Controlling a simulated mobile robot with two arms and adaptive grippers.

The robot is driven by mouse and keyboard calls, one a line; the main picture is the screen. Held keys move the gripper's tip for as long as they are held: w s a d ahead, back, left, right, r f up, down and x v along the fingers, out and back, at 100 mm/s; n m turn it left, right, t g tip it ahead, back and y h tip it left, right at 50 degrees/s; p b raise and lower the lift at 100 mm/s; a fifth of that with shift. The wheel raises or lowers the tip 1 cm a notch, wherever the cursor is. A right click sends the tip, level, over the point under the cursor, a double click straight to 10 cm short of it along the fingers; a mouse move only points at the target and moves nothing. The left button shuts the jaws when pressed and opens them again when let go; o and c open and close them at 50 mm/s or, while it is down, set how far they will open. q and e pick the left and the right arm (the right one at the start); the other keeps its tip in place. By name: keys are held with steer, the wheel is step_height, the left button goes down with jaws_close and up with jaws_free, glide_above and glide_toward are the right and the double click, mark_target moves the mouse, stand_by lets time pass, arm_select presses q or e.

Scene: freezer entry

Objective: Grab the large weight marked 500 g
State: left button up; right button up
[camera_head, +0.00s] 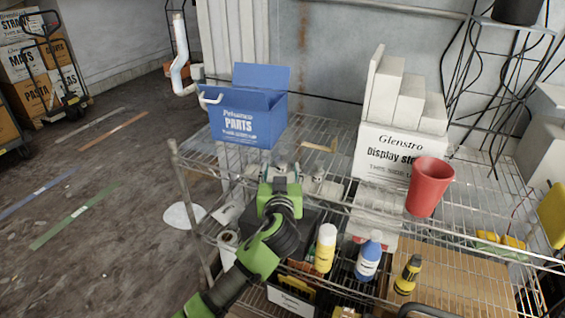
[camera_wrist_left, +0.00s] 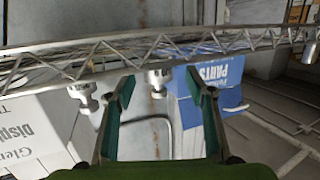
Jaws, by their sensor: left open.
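Pale metal weights (camera_head: 318,186) stand in a row on the wire shelf (camera_head: 460,205), partly hidden by my left gripper (camera_head: 280,178). In the left wrist view two knobbed weights show, one (camera_wrist_left: 158,77) between the fingers' lines of sight and one (camera_wrist_left: 83,93) to the left of them. No 500 g marking is readable, so I cannot tell which weight is the large one. My left gripper, also in the left wrist view (camera_wrist_left: 160,82), is open and empty, its fingers pointing towards the weights. My right gripper is not in view.
A blue parts box (camera_head: 240,112) stands behind on the left. A white display box (camera_head: 385,150) and a red cup (camera_head: 430,187) are to the right. The shelf's front rail (camera_wrist_left: 140,47) crosses the wrist view. Bottles (camera_head: 326,248) stand on the lower level.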

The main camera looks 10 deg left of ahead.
mark_target(283, 165)
arm_select(q)
steer(key=x, duration=0.4)
steer(key=shift+w+d+r+p, duration=0.1)
steer(key=shift+w+r+p, duration=0.05)
steer(key=shift+p, duration=0.2)
jaws_close()
steer(key=shift+r, duration=0.1)
steer(key=shift+r, duration=0.1)
